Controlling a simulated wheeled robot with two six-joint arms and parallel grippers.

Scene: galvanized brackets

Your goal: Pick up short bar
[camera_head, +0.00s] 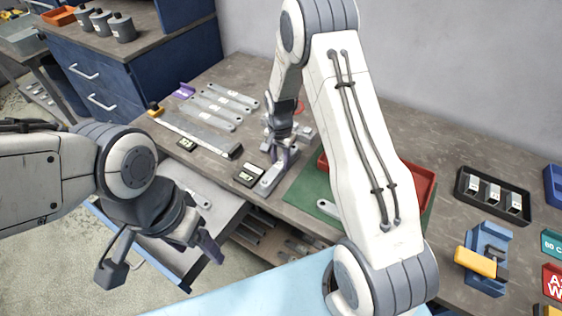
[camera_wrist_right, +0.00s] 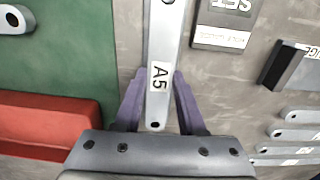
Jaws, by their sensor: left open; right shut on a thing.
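A grey metal bar labelled A5 (camera_wrist_right: 159,45) lies between the purple fingers of my right gripper (camera_wrist_right: 157,92) in the wrist view. In the head view my right gripper (camera_head: 284,153) is down at the bench, shut on this bar (camera_head: 268,182), close to the bench surface. I cannot tell whether the bar touches the bench. My left gripper (camera_head: 160,265) is open and empty, in front of the bench near the open drawer.
Several labelled flat bars (camera_head: 213,110) lie at the back left of the bench. A green mat (camera_head: 300,197) with a red tray (camera_head: 421,180) is to the right, partly hidden by my right arm. A black tray (camera_head: 466,188) and a blue fixture (camera_head: 488,282) stand further right.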

